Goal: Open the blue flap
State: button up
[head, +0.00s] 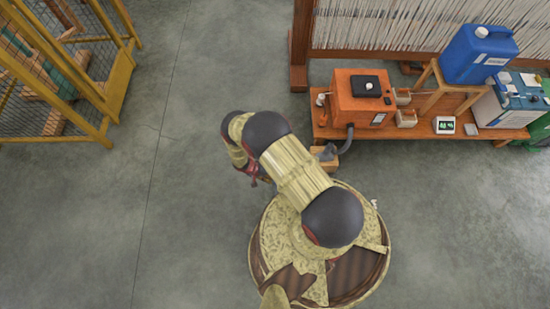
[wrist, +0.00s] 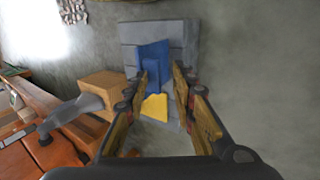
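The blue flap (wrist: 152,54) shows in the wrist view, in front of a grey block or panel (wrist: 184,36). A narrower blue part stands out at its middle, and a yellow piece (wrist: 155,108) is just below it. I cannot tell how far the flap is swung. My gripper (wrist: 159,82) is open, with one finger on each side of the blue part. Nothing is clearly gripped, and I cannot tell whether a fingertip touches the flap. In the head view my arm hides most of my gripper, and I cannot make out the flap there.
An orange box machine (head: 361,97) with a grey hose stands on a wooden bench (head: 420,126) at right. A blue canister (head: 478,54) is on a small stand there. A yellow-framed cage (head: 118,80) is at upper left. The grey floor (head: 150,230) is clear at left.

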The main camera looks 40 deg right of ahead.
jog(key=shift+w+a+r, duration=0.5)
jog(key=shift+a, duration=0.2)
jog(key=shift+w+a+r, duration=0.45)
jog(key=shift+w+a, duration=0.05)
jog(key=shift+a, duration=0.15)
jog(key=shift+w+a+r, duration=0.5)
jog(key=shift+a, duration=0.2)
jog(key=shift+b, duration=0.5)
jog(key=v, duration=1.2)
